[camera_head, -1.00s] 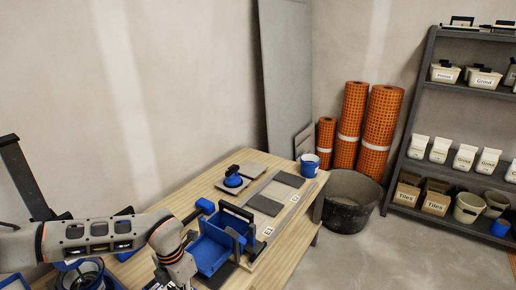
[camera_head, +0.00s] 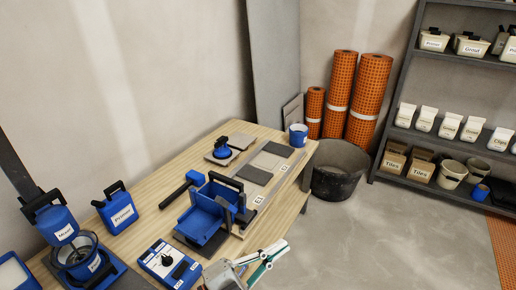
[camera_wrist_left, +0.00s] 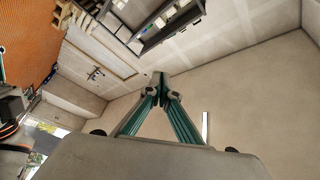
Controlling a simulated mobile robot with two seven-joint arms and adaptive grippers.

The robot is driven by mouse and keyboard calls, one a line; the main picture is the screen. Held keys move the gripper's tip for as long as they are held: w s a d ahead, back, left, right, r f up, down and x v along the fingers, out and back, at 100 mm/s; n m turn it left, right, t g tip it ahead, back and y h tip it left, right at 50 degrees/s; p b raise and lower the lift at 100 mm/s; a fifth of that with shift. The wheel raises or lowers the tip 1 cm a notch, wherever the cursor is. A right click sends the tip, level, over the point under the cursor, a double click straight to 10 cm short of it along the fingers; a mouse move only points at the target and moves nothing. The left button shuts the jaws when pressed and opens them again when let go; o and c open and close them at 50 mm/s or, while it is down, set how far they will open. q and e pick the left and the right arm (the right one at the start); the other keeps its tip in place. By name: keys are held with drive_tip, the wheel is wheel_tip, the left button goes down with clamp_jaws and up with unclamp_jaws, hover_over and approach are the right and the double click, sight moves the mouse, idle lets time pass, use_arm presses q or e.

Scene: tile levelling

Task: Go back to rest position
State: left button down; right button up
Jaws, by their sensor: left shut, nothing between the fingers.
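My left gripper (camera_head: 280,247) shows at the bottom middle of the head view, over the floor just off the table's front edge. It is empty, and its green fingers come together at their tips in the left wrist view (camera_wrist_left: 161,84). Most of my left arm is outside the head view.
The wooden table (camera_head: 130,243) holds a blue open box (camera_head: 205,215), a blue suction lifter (camera_head: 221,148), grey tiles (camera_head: 254,174), a blue cup (camera_head: 298,134) and a blue Primer container (camera_head: 119,210). A black tub (camera_head: 338,172) stands beyond it. Floor on the right is clear.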

use_arm(q)
drive_tip(key=w+a+f+n+t+y, duration=0.2)
drive_tip(key=a+f+n+t+y, duration=0.2)
drive_tip(key=a+f+n+y, duration=0.3)
drive_tip(key=s+a+f+n+g+y, duration=0.2)
drive_tip(key=s+a+f+n, duration=0.3)
drive_tip(key=a+f, duration=0.4)
drive_tip(key=s+a+f+n+g+y, duration=0.2)
drive_tip(key=s+a+f+n+y, duration=0.3)
drive_tip(key=s+a+f+n, duration=0.1)
wheel_tip(320, 180, down, 4)
drive_tip(key=s+a, duration=0.1)
drive_tip(key=a, duration=0.1)
drive_tip(key=shift+a+r, duration=0.15)
drive_tip(key=shift+a, duration=0.25)
